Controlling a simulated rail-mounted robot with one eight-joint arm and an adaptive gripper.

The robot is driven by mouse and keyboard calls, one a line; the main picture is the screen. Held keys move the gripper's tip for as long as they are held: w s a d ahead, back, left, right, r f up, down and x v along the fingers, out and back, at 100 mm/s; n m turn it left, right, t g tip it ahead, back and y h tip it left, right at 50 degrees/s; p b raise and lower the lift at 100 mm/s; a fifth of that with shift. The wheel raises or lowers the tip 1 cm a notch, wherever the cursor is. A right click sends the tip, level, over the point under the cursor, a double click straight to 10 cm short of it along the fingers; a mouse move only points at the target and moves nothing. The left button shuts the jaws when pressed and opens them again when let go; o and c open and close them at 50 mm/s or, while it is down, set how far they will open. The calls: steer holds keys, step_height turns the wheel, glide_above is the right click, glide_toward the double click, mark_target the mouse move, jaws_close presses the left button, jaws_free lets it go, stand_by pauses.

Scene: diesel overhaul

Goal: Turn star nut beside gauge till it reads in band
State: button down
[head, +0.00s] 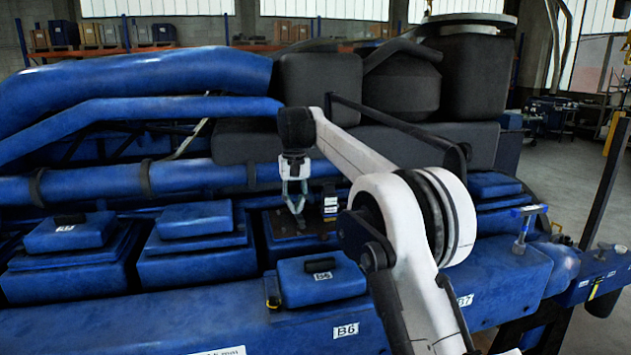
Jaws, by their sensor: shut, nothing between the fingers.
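My gripper (297,207) hangs pointing down over an uncovered bay (285,243) in the row of blue engine covers. Its fingers are shut with nothing between them, and the tips are close to the dark bay floor. I cannot tell whether they touch anything there. A small dark upright part with white and yellow markings (330,205) stands just right of the fingers. I cannot tell whether it is the gauge, and no dial reading is legible. The star nut cannot be made out; it may be hidden by the fingers or too small.
Closed covers (195,240) stand to the left. Large blue pipes (150,75) run behind. A blue-handled fitting (528,215) stands at right. Open floor (560,180) lies beyond.

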steer(key=shift+s, duration=0.35)
step_height(320, 180, up, 6)
steer(key=p, duration=0.4)
